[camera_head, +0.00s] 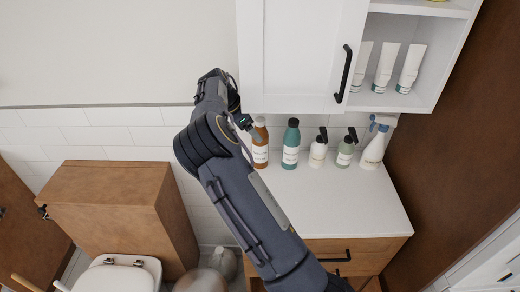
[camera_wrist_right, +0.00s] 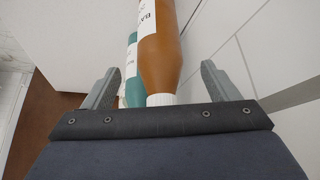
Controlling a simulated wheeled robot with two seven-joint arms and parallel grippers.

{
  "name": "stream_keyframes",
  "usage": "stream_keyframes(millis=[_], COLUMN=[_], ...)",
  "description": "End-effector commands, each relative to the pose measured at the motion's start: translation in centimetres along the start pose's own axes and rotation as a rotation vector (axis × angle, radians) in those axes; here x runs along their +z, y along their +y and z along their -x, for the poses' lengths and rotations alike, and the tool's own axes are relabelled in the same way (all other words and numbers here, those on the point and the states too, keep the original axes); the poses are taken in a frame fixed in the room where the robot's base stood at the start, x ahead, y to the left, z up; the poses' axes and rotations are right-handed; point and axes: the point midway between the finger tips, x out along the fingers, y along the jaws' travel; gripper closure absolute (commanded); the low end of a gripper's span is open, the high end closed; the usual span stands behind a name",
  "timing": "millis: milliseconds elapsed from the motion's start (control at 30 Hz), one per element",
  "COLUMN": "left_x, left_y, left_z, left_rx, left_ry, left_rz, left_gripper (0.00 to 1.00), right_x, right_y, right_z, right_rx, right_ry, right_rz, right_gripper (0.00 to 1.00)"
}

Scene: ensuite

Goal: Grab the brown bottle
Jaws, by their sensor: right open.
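The brown bottle (camera_head: 260,147) has a white label and stands upright at the left end of the white counter, partly hidden by my right arm in the head view. In the right wrist view the brown bottle (camera_wrist_right: 161,60) lies between the fingers of my right gripper (camera_wrist_right: 160,68), its white cap near the palm. The gripper is open, with a visible gap on both sides of the bottle. In the head view my right gripper (camera_head: 244,122) is at the bottle's top left, mostly hidden by the wrist. My left gripper is not in view.
A teal bottle (camera_head: 291,145) stands close right of the brown one, then two pump bottles (camera_head: 318,152) and a spray bottle (camera_head: 373,150). A white cabinet (camera_head: 300,60) hangs above. The front of the counter (camera_head: 345,205) is clear. A toilet (camera_head: 120,274) is at lower left.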

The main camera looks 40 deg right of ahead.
Motion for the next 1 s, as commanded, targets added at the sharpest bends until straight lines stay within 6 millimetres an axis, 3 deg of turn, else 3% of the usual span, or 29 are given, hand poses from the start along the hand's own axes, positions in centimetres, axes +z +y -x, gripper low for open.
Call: stream_keyframes(millis=[300,567,1000], left_x=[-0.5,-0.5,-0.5], left_y=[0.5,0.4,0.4], left_z=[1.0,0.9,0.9], left_rx=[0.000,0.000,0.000], left_ry=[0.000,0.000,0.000], left_rz=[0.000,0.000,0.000], left_gripper=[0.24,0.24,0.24], right_x=[0.0,0.1,0.0], right_y=[0.1,0.1,0.1], right_z=[-4.1,-4.3,-4.3], right_rx=[0.003,0.001,0.001], right_ry=[0.001,0.000,0.000], right_rz=[0.000,0.000,-0.001], right_gripper=[0.19,0.20,0.78])
